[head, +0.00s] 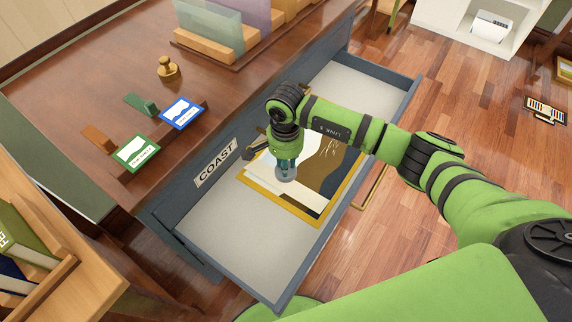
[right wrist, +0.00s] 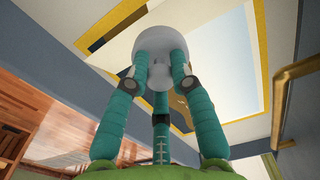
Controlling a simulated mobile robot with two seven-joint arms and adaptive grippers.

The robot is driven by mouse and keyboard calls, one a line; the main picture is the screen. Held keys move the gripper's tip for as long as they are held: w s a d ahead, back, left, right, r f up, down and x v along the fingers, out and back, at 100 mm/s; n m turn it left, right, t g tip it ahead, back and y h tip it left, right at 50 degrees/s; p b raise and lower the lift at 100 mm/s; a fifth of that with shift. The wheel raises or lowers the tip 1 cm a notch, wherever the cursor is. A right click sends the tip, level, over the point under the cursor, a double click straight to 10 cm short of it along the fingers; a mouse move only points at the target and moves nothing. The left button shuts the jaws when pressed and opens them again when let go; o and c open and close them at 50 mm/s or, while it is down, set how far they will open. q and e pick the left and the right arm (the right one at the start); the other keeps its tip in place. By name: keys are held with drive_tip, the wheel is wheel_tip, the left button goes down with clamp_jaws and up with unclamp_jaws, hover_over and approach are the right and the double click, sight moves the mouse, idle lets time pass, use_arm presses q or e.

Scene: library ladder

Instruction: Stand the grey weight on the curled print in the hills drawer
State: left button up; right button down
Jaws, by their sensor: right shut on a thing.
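My right gripper (head: 287,163) points down over the open drawer (head: 249,252) with its teal fingers shut on the grey weight (head: 286,174). In the right wrist view, the fingers close around the round grey weight (right wrist: 155,48). Beneath it is a yellow-bordered print (head: 318,217) with white, brown and dark areas, lying in the drawer; my arm covers part of it. The weight is over the print's left part; I cannot tell whether it touches. The open drawer's own label is not visible. My left gripper is not in view.
A COAST label (head: 216,162) is on the cabinet front above the open drawer. The wooden top holds a brass knobbed piece (head: 168,68), a blue-framed card (head: 182,112) and a green-framed card (head: 135,152). A brass handle (head: 372,190) is on the drawer's front. The drawer's near end is bare.

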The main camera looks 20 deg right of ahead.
drive_tip(key=shift+a+f, duration=0.1)
drive_tip(key=shift+f, duration=0.35)
drive_tip(key=b, duration=0.4)
hover_over(286, 188)
drive_tip(key=shift+w+a+f, duration=0.1)
drive_tip(key=shift+w+f, duration=0.05)
drive_tip(key=shift+f, duration=2.7)
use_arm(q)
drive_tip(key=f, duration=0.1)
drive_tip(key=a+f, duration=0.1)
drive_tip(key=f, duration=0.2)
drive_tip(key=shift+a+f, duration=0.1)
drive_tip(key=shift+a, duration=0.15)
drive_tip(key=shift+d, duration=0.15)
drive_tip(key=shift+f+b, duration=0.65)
use_arm(e)
drive_tip(key=shift+f, duration=0.65)
drive_tip(key=c, duration=1)
unclamp_jaws()
wheel_tip(286, 188, up, 12)
drive_tip(key=shift+r, duration=0.1)
